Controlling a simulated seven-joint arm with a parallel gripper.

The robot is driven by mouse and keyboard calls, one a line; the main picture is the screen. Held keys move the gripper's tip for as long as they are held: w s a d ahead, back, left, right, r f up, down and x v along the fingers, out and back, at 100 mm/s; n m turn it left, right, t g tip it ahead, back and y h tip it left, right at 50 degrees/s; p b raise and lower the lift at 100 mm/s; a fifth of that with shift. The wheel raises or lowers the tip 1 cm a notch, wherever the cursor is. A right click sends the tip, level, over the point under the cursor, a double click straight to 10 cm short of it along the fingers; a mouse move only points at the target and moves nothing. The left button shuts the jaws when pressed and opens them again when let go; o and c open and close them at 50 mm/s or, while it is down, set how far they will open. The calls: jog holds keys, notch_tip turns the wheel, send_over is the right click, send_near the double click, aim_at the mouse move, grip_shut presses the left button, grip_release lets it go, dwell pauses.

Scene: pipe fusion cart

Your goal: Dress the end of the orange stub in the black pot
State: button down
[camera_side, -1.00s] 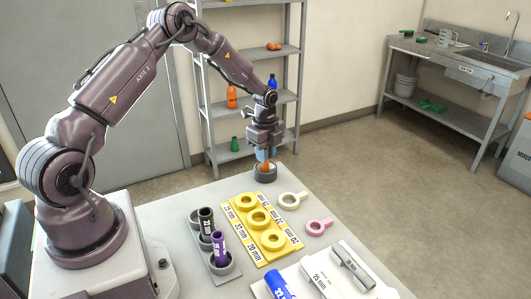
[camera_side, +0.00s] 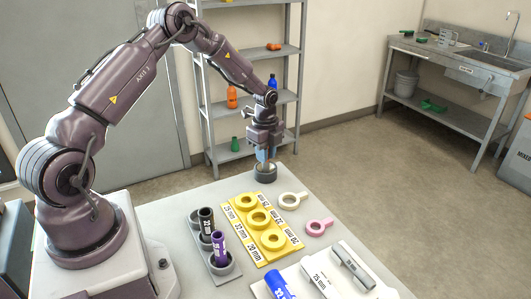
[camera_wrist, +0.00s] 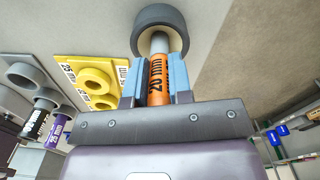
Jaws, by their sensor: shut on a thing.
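The orange stub (camera_wrist: 158,80), marked 20 mm, is held between the blue fingers of my gripper (camera_wrist: 156,78). Its bare grey end (camera_wrist: 159,44) points into the mouth of the black pot (camera_wrist: 142,38). In the side view the black pot (camera_side: 265,175) stands near the far edge of the table, and my gripper (camera_side: 265,155) is right above it with the stub pointing down. The tip of the stub appears to be inside the pot; how deep it sits is hidden.
A yellow socket block (camera_side: 280,252) lies nearer the camera, with a cream ring tool (camera_side: 288,206) and a pink one (camera_side: 313,230) beside it. A grey holder (camera_side: 225,268) carries a black stub (camera_side: 206,220) and a purple stub (camera_side: 219,246).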

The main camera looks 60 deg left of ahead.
jog(key=m, duration=0.6)
jog(key=n, duration=0.4)
jog(key=shift+n, duration=1)
jog(key=m, duration=0.6)
jog(key=shift+f, duration=0.1)
jog(key=n, duration=0.6)
jog(key=m, duration=0.6)
jog(key=shift+m, duration=0.3)
jog(key=shift+r, duration=0.2)
jog(key=shift+r, duration=3)
